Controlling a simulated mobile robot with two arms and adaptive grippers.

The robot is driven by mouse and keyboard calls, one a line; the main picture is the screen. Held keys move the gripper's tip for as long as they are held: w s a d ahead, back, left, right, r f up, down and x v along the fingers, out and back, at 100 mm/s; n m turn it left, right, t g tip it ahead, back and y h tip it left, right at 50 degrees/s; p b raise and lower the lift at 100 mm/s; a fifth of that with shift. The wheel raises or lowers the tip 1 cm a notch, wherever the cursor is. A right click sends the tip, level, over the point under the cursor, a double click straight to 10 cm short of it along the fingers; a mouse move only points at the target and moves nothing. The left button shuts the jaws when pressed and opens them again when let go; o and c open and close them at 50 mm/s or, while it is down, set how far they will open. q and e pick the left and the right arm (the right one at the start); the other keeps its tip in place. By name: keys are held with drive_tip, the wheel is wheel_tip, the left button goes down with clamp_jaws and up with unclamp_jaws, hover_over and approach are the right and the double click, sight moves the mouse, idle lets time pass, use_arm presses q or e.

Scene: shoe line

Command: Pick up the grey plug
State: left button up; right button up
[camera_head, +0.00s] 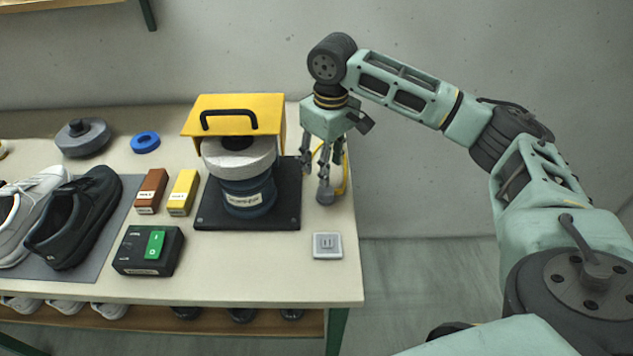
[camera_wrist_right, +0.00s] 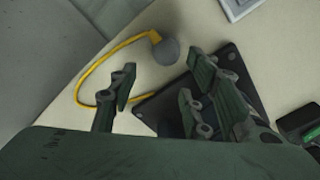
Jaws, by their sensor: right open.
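The grey plug (camera_head: 326,197) lies on the table near its right edge, with a yellow cable (camera_head: 342,188) running from it. In the right wrist view the plug (camera_wrist_right: 167,52) is a rounded grey piece beyond the fingertips, and its cable loops to the left. My right gripper (camera_head: 323,170) points down just above the plug, with its fingers spread and nothing between them. In the wrist view the open fingers (camera_wrist_right: 160,85) stand on both sides, short of the plug. My left gripper is not in view.
A grinding machine with a yellow hood (camera_head: 235,115) stands on a black base (camera_head: 290,215) close left of the gripper. A pale socket plate (camera_head: 327,246) sits nearer the front. Shoes, two small blocks and a black switch box (camera_head: 148,250) lie further left.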

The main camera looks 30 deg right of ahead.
sight(326, 193)
drive_tip(key=shift+s+f, duration=0.1)
drive_tip(key=shift+s, duration=0.35)
wheel_tip(326, 193, down, 4)
drive_tip(key=shift+r+p, duration=0.1)
drive_tip(key=shift+p, duration=0.25)
wheel_tip(326, 193, down, 3)
drive_tip(key=shift+f, duration=0.2)
drive_tip(key=c, duration=0.8)
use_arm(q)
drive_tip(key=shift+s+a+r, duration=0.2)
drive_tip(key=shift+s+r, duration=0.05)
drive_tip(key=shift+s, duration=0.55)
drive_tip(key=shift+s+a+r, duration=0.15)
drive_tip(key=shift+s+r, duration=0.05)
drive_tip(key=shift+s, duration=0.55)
use_arm(e)
clamp_jaws()
